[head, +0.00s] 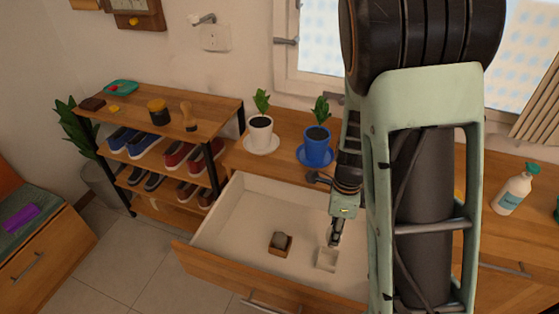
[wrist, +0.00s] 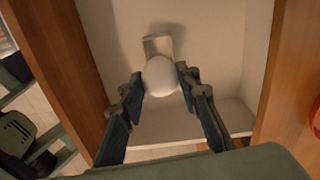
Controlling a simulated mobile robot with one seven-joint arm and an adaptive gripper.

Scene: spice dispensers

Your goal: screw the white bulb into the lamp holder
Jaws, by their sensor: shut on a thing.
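The white bulb (wrist: 161,76) is a round globe between the two fingertips of my gripper (wrist: 160,82) in the wrist view. My gripper is shut on it. The bulb's base is hidden. In the head view my gripper (head: 333,238) points down into the open drawer, just above a small pale square box (head: 326,261). That box also shows behind the bulb in the wrist view (wrist: 157,44); I cannot tell whether the bulb touches it. A white fitting (head: 203,19) sticks out from the wall at upper left; I cannot tell for sure whether it is the lamp holder.
The drawer (head: 212,226) is pulled out, with a small wooden box (head: 281,244) inside. Potted plants, one white (head: 260,134) and one blue (head: 316,148), stand on the cabinet top. A shoe shelf (head: 215,105) stands at left, a pump bottle (head: 512,193) at right.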

